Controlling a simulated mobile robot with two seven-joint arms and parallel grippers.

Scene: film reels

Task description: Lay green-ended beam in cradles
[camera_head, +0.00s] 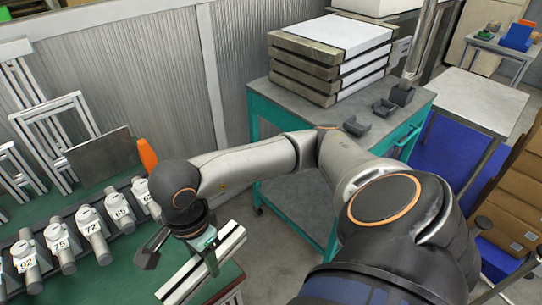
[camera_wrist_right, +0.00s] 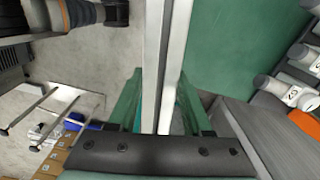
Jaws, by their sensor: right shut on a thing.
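My right gripper (camera_head: 209,256) is shut on a pale metal beam (camera_head: 184,283), held at a slant over the front edge of the green table. In the right wrist view the beam (camera_wrist_right: 152,65) runs up between my green fingers. I cannot make out a green end on it. Grey open-topped blocks that look like cradles, one (camera_head: 356,127) nearer and one (camera_head: 383,107) behind it, stand on the teal cart at the back right, well away from the beam. My left gripper is not in view.
The teal cart's grey top (camera_head: 305,97) also carries a stack of trays (camera_head: 322,72) and a grey block (camera_head: 402,95). Numbered cylinders (camera_head: 92,232), a metal plate (camera_head: 103,156) and an orange piece (camera_head: 147,154) stand on the green table. A metal pole (camera_head: 421,45) rises beside the cart.

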